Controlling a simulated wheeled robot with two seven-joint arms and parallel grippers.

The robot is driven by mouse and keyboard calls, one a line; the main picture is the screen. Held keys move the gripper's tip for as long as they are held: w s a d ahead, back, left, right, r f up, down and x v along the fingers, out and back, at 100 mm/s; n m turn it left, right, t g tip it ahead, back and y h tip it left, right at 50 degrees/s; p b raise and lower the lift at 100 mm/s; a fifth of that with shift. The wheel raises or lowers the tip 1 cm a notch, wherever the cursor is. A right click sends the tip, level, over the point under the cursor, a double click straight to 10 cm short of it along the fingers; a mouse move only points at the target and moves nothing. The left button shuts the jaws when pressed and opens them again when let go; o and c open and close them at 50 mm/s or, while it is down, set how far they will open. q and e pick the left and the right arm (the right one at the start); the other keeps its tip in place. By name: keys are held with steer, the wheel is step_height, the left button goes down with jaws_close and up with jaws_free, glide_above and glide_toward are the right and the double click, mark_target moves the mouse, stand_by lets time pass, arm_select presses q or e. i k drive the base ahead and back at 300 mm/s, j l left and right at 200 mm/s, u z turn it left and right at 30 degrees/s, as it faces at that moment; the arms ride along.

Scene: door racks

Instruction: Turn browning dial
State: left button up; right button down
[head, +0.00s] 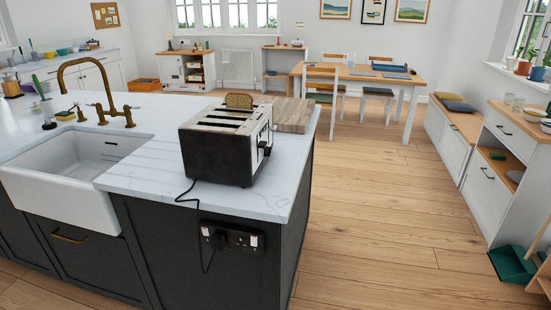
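A black and silver toaster (219,153) stands on the white marble top of the kitchen island, near its right end. The browning dial is too small and oblique to make out clearly. A black cord runs from the toaster over the front edge to a plug (218,240) in the island's socket. Neither of my grippers is in view.
A wooden board (294,114) lies behind the toaster. A white sink (65,180) with a brass tap (97,92) is at left. Open wooden floor lies right of the island. A white cabinet (502,170) and a green dustpan (512,264) stand at far right.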

mark_target(266, 152)
steer(key=u, duration=2.5)
steer(key=k+l, duration=0.1)
steer(key=l, duration=0.5)
steer(key=k+l, duration=0.15)
steer(key=l, duration=0.45)
steer(key=k+l, duration=0.1)
steer(key=l, duration=0.5)
steer(key=k+l, duration=0.1)
steer(key=l, duration=0.5)
steer(key=k+l, duration=0.15)
steer(key=l, duration=0.45)
steer(key=k+l, duration=0.1)
steer(key=l, duration=0.5)
steer(key=k+l, duration=0.15)
steer(key=l, duration=0.45)
steer(key=k+l, duration=0.1)
steer(key=l, duration=0.5)
